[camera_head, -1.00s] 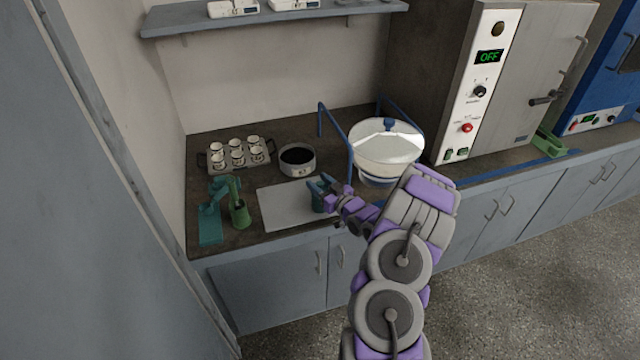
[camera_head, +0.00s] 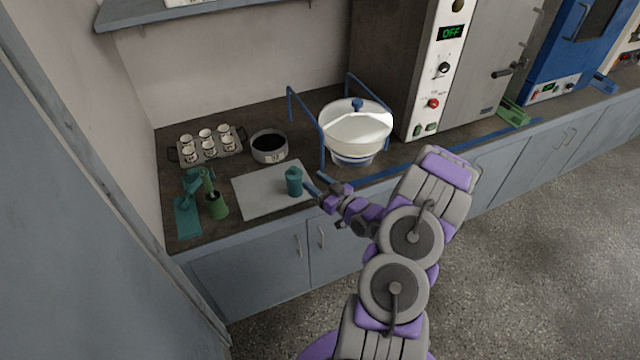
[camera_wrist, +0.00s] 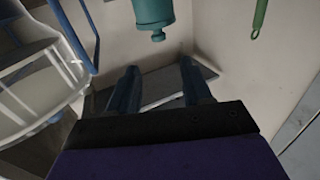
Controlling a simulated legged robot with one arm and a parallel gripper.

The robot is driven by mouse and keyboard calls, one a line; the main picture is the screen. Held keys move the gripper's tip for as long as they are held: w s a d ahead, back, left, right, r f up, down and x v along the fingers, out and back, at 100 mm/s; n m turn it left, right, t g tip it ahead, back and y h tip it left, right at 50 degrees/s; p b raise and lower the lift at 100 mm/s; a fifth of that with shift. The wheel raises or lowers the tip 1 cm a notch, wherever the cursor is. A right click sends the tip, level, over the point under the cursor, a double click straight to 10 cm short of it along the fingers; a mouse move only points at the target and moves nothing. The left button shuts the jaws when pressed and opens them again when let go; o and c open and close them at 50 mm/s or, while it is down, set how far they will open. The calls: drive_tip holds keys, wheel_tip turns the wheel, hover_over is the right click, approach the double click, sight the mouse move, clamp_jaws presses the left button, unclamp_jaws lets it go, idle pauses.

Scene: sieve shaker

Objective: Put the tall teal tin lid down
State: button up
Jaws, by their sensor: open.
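The tall teal tin lid (camera_head: 294,182) stands upright on the pale grey mat (camera_head: 262,203), towards the mat's right side. Its teal body with a small knob also shows at the top of the wrist view (camera_wrist: 153,14). My gripper (camera_head: 314,186) is just right of the lid in the head view, apart from it. In the wrist view its two blue fingers (camera_wrist: 158,80) are spread with nothing between them, and the lid is beyond their tips.
A white sieve shaker bowl (camera_head: 357,130) with blue rails stands behind and right of my gripper. A dark-filled pan (camera_head: 269,147) and a tray of small cups (camera_head: 183,161) are at the back. A green tool (camera_head: 217,206) and teal stand (camera_head: 187,217) are left of the mat.

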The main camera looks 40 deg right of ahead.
drive_tip(key=a+r+n+g+h, duration=0.1)
drive_tip(key=a+r+g+h, duration=0.2)
drive_tip(key=a+r+g, duration=0.6)
drive_tip(key=s+a+r+g, duration=0.3)
drive_tip(key=s+a, duration=0.4)
drive_tip(key=s, duration=0.4)
drive_tip(key=s+a+r+m+g+y, duration=0.1)
drive_tip(key=s+a+r+g, duration=0.3)
drive_tip(key=s+a, duration=0.3)
drive_tip(key=s+a+r+m+g, duration=0.1)
drive_tip(key=s+a+r+g, duration=0.2)
drive_tip(key=s+a, duration=0.5)
drive_tip(key=s+r, duration=0.1)
drive_tip(key=s, duration=0.7)
drive_tip(key=shift+s+g, duration=0.3)
drive_tip(key=shift+g, duration=0.1)
drive_tip(key=shift+f, duration=0.1)
